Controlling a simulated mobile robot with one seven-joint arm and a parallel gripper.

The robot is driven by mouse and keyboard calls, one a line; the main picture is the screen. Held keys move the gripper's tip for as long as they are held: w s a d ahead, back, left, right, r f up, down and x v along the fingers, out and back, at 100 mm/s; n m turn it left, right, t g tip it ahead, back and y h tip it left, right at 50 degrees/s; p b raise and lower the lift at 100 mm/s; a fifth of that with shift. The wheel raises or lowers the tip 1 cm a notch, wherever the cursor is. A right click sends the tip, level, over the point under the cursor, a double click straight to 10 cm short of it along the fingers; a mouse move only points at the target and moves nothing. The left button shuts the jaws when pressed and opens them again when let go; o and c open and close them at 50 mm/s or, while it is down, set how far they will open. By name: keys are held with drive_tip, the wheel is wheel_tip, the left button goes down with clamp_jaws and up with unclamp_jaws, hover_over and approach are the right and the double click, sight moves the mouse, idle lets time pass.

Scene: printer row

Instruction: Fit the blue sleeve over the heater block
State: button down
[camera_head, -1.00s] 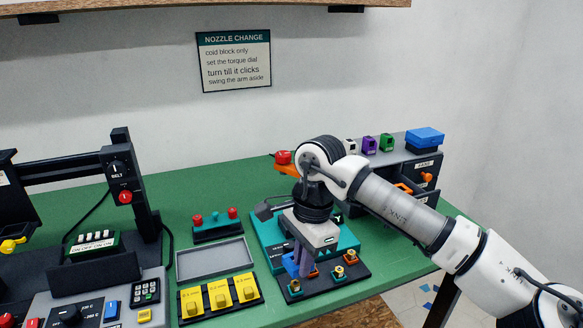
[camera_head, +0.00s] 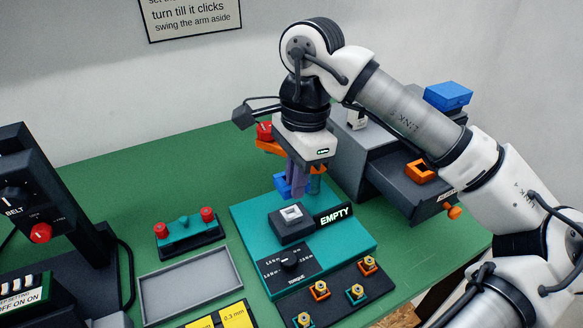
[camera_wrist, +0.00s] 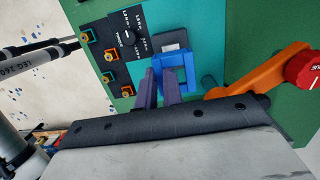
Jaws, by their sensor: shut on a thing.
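My gripper (camera_head: 295,182) points down over the back of the teal board, its purple fingers shut on the blue sleeve (camera_head: 282,184). In the wrist view the sleeve (camera_wrist: 176,74) is a square blue frame at the fingertips (camera_wrist: 160,80). The heater block (camera_head: 291,222), a dark block with a pale square on top, sits on the board beside a display reading EMPTY. The sleeve appears behind and above the block, not around it. In the wrist view the grey block (camera_wrist: 170,39) shows just past the sleeve. The fingers hide part of the sleeve.
An orange arm (camera_wrist: 258,82) with a red knob (camera_wrist: 304,68) lies close to the gripper. A torque dial (camera_head: 289,265) and a nozzle rack (camera_head: 338,293) are in front. A grey drawer unit (camera_head: 400,165) stands right. An empty grey tray (camera_head: 188,285) lies left.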

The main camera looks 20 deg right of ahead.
drive_tip(key=shift+s+f+b, duration=0.15)
drive_tip(key=shift+f+b, duration=0.2)
drive_tip(key=shift+f, duration=0.2)
drive_tip(key=shift+f+b, duration=1.05)
drive_tip(key=shift+f, duration=1.25)
drive_tip(key=shift+r, duration=0.1)
drive_tip(key=shift+b, duration=0.5)
drive_tip(key=shift+f+b, duration=0.6)
drive_tip(key=shift+r, duration=0.4)
drive_tip(key=shift+b, duration=0.4)
idle(0.7)
drive_tip(key=shift+f+b, duration=0.4)
drive_tip(key=shift+r, duration=0.45)
idle(0.3)
